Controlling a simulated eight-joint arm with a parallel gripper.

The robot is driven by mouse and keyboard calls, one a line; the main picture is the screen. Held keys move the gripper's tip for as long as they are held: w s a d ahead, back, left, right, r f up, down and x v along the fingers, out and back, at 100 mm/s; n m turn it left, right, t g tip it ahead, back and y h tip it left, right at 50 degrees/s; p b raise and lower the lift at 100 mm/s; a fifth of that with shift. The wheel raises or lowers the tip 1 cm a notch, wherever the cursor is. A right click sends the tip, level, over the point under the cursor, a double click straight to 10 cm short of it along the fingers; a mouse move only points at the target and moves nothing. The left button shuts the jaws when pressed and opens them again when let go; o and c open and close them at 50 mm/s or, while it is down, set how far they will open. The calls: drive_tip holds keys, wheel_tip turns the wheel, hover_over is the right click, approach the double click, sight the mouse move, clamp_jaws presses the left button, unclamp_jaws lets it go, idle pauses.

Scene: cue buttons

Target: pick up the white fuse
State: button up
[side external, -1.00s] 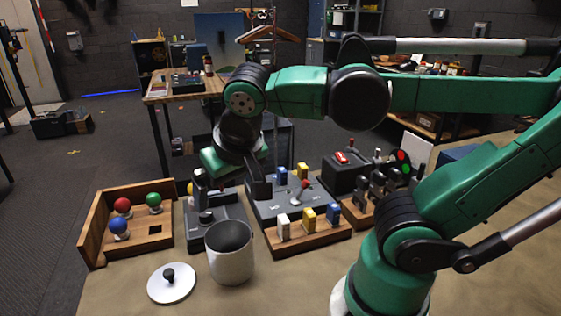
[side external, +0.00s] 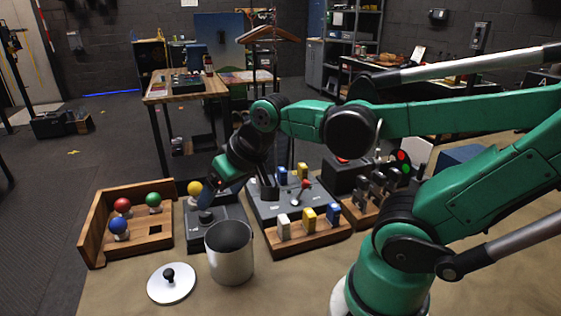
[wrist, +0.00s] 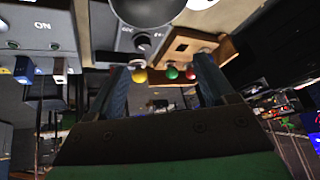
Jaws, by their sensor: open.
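The white fuse (side external: 284,226) stands upright at the left end of a wooden fuse holder (side external: 308,241), in the side external view. A yellow fuse (side external: 309,218) and a blue fuse (side external: 333,213) stand to its right. My gripper (side external: 208,191) is open and empty, up and to the left of the white fuse, above the dark knob box. It is tilted toward the coloured balls. In the wrist view, its two fingers (wrist: 163,68) are apart, with balls visible beyond them. I cannot tell whether the white fuse shows in the wrist view.
A grey metal canister (side external: 230,252) stands open in front of the knob box (side external: 230,216), its lid (side external: 171,284) beside it. A wooden tray (side external: 159,241) holds coloured balls at left. A grey lever panel (side external: 270,211) stands behind the fuses.

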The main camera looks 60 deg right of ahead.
drive_tip(key=w+d+m+g, duration=0.2)
drive_tip(key=d+m, duration=0.3)
drive_tip(key=m, duration=0.2)
drive_tip(key=m+g+y, duration=0.1)
drive_tip(key=m+y, duration=0.2)
drive_tip(key=m, duration=1.4)
approach(261, 184)
drive_tip(key=shift+w+d+f, duration=0.15)
drive_tip(key=shift+w+f, duration=0.95)
drive_tip(key=shift+f, duration=0.3)
drive_tip(key=shift+x, duration=2.6)
drive_tip(key=shift+r, duration=0.1)
clamp_jaws()
